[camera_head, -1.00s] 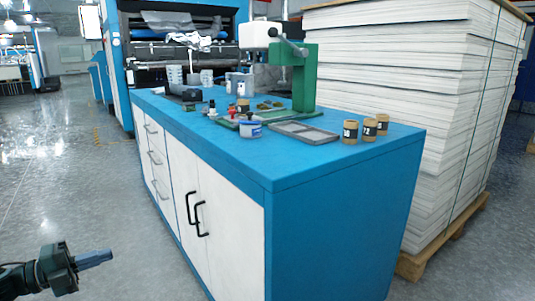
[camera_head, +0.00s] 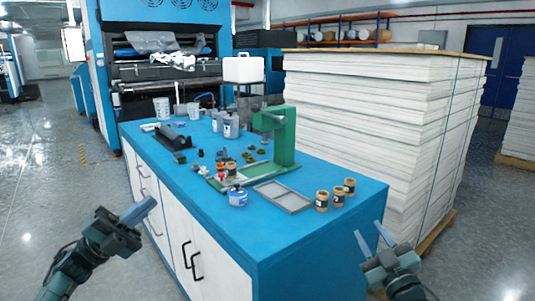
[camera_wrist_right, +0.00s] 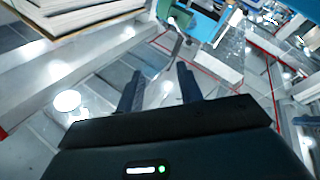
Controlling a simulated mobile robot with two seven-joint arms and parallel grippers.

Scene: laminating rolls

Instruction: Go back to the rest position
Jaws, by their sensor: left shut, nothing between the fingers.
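My left gripper (camera_head: 138,212) is at the lower left in the head view, in front of the white cabinet doors, with its fingers together and empty. My right gripper (camera_head: 372,243) is at the lower right, by the near right corner of the blue-topped workbench (camera_head: 215,240). Its two fingers stand apart with nothing between them. In the right wrist view the right gripper (camera_wrist_right: 160,92) also shows open and empty, over a blurred grey floor.
On the workbench stand a green press (camera_head: 284,135), a grey tray (camera_head: 283,196), several brown-labelled jars (camera_head: 322,200) and a blue-white pot (camera_head: 237,198). A tall pallet stack of white sheets (camera_head: 380,130) is behind to the right. Floor (camera_head: 60,190) at left is clear.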

